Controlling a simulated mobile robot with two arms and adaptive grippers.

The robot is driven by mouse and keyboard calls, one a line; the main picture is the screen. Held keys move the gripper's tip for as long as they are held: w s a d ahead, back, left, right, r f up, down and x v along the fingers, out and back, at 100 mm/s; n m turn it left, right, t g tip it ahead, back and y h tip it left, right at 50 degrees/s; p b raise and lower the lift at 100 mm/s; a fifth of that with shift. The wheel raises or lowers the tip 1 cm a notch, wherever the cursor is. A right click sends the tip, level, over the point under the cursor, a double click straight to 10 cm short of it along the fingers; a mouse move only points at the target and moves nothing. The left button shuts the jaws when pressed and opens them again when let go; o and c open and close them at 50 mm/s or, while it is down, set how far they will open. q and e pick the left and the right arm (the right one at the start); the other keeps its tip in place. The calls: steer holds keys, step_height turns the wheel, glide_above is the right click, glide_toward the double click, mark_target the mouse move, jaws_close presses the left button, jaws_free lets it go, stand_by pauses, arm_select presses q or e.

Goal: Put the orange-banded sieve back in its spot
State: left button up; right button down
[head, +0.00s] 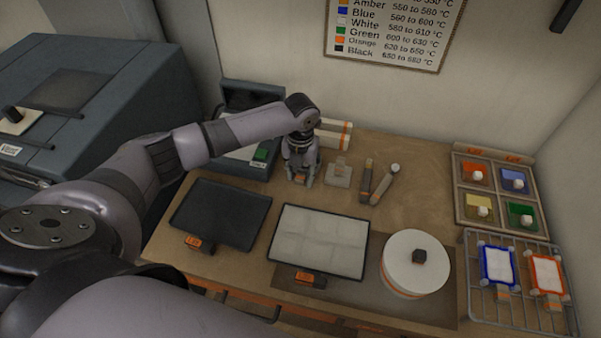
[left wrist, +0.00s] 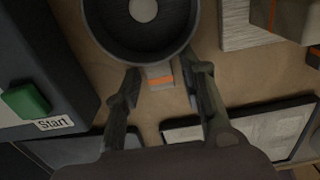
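A round dark vessel with a pale centre (left wrist: 145,15) shows at the top of the left wrist view, cut off by the edge. A grey tab with an orange band (left wrist: 160,77) shows just below it; I take these for the orange-banded sieve, but cannot be sure. My left gripper (head: 302,181) points down over the table beside the start-button machine (head: 260,154). Its fingers, also seen in the left wrist view (left wrist: 162,88), are apart, with the banded tab between them and visible gaps on both sides. In the head view my gripper hides this spot. My right gripper is out of view.
A small pale stand (head: 339,174) and two upright-handled tools (head: 384,184) are right of my gripper. A dark tray (head: 220,214), a white-tiled tray (head: 319,240) and a round white turntable (head: 412,268) lie in front. A powder tray (head: 459,199) and wire rack (head: 479,315) are at right.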

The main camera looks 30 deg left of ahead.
arm_select(q)
steer(key=shift+o, duration=0.6)
step_height(320, 180, up, 12)
